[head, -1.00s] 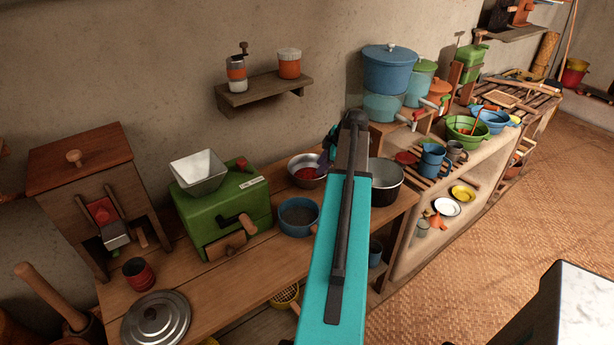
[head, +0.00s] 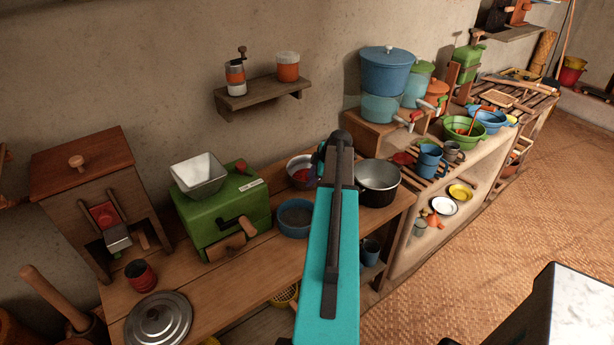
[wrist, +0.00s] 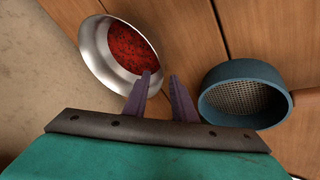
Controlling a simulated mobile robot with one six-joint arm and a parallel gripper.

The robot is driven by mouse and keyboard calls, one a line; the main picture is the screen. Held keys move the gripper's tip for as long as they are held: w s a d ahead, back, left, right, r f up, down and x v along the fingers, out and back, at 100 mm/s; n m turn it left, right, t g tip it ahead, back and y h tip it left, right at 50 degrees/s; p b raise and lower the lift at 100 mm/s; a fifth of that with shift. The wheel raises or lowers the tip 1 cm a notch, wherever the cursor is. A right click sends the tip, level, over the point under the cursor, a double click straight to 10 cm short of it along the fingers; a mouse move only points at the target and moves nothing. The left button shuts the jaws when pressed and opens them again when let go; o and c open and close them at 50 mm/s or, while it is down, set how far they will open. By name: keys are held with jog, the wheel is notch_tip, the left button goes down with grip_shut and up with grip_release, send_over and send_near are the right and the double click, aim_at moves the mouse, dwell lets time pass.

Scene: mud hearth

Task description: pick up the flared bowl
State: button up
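The flared bowl is a silvery metal bowl (head: 293,164) with red contents, on the wooden counter against the wall, partly hidden by my arm in the head view. In the wrist view the bowl (wrist: 97,60) is at upper left, its wide rim slanting toward my fingers. My gripper (wrist: 160,75) is open, with a gap between its two purple fingers. The left fingertip overlaps the bowl's near rim in the picture; the right one is over the counter outside it. I cannot tell whether either touches. My arm hides most of the gripper in the head view.
A blue sieve (wrist: 245,93) stands right of my fingers, close to the bowl. A dark-sided metal pot (head: 378,181) stands right of my arm. A green mill (head: 222,215) is left of the bowl. Bare counter shows between bowl and sieve.

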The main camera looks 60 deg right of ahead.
jog(key=shift+w+f, duration=0.15)
jog(key=shift+f, duration=0.05)
dwell(0.3)
jog(key=shift+p+x, duration=1.55)
jog(key=shift+x, duration=1)
jog(key=shift+a, duration=0.15)
grip_shut()
